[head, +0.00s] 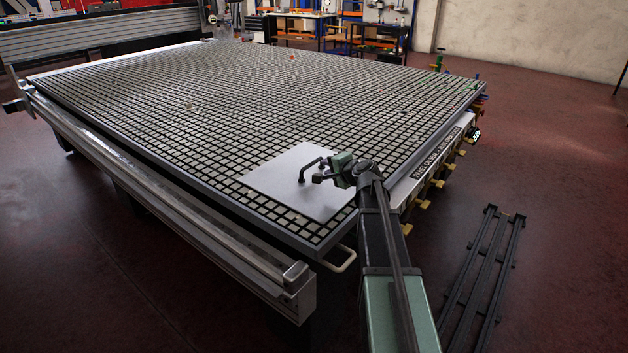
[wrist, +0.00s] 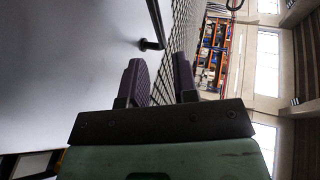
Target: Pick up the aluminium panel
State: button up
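The aluminium panel (head: 268,182) is a flat, pale grey sheet lying on the near corner of the grid table (head: 190,136). It fills the left of the wrist view (wrist: 60,70). A black bar handle (head: 311,163) stands on the panel; its bar and one foot show in the wrist view (wrist: 151,44). My gripper (head: 317,179) is just above the panel, close beside the handle. In the wrist view its two dark fingers (wrist: 158,70) stand apart with an empty gap. The handle appears beyond the fingertips; whether it touches them I cannot tell.
A metal rail (head: 170,195) runs along the table's left edge. Yellow-handled fittings (head: 428,190) line the right edge. A black slatted rack (head: 483,270) lies on the red floor at right. Most of the table is clear, apart from a few small bits.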

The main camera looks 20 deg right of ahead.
aim_at(313, 164)
jog(key=b+x, duration=0.3)
jog(key=x, duration=0.7)
jog(key=shift+w+f+b, duration=0.25)
jog(key=shift+f+b, duration=0.05)
jog(key=shift+s+r, duration=0.1)
grip_shut()
dwell(0.8)
